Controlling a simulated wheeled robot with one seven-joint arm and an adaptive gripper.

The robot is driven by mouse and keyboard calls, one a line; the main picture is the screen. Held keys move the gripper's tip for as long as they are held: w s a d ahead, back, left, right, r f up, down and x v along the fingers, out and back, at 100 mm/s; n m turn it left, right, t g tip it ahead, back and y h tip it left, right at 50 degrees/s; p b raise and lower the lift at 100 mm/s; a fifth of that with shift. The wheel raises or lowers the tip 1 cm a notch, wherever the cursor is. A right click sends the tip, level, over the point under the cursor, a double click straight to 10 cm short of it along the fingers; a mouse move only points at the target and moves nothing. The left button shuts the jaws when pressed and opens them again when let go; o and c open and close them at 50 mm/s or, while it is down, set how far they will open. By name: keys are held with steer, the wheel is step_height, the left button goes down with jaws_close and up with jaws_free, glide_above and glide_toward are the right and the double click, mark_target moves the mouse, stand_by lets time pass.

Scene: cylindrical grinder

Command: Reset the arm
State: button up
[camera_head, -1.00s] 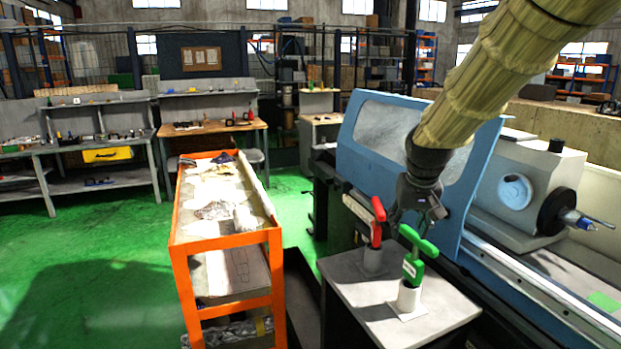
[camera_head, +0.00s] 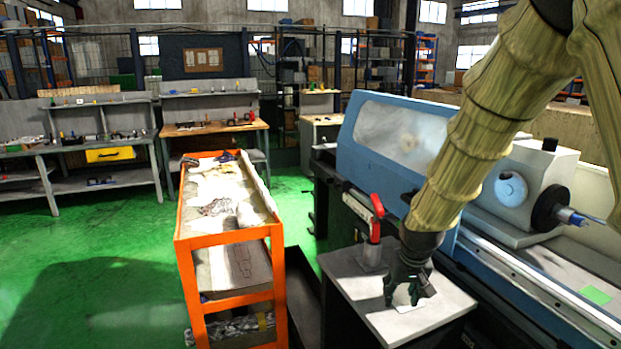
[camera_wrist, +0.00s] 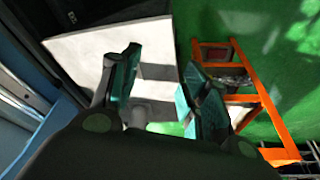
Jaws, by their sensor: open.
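My gripper (camera_head: 408,290) is low over the grey-white stand top (camera_head: 345,285) beside the machine, pointing down, with the arm reaching in from the upper right. In the wrist view my gripper (camera_wrist: 160,85) has its two fingers spread apart, with no object seen between them. A red-handled tool (camera_head: 376,206) stands upright in its holder on the stand, left of and behind my gripper. A small white patch shows between the fingers in the head view. The green-handled tool does not show; my arm and gripper cover where it stood.
The blue and white grinder (camera_head: 390,140) stands close behind and right of the stand. An orange cart (camera_head: 230,237) with cloths on top is left of the stand. Workbenches (camera_head: 100,145) line the back left. Green floor (camera_head: 100,260) is clear at the left.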

steer(key=s+f+g, duration=0.1)
steer(key=s+f, duration=0.7)
steer(key=f, duration=0.5)
steer(key=s+f+g, duration=0.1)
steer(key=s+f, duration=0.8)
steer(key=f, duration=0.4)
steer(key=s+f, duration=0.6)
steer(key=s, duration=0.6)
steer(key=s+f+g, duration=0.1)
steer(key=s+f, duration=0.5)
steer(key=s, duration=0.5)
steer(key=shift+s+d, duration=0.4)
steer(key=shift+f, duration=0.1)
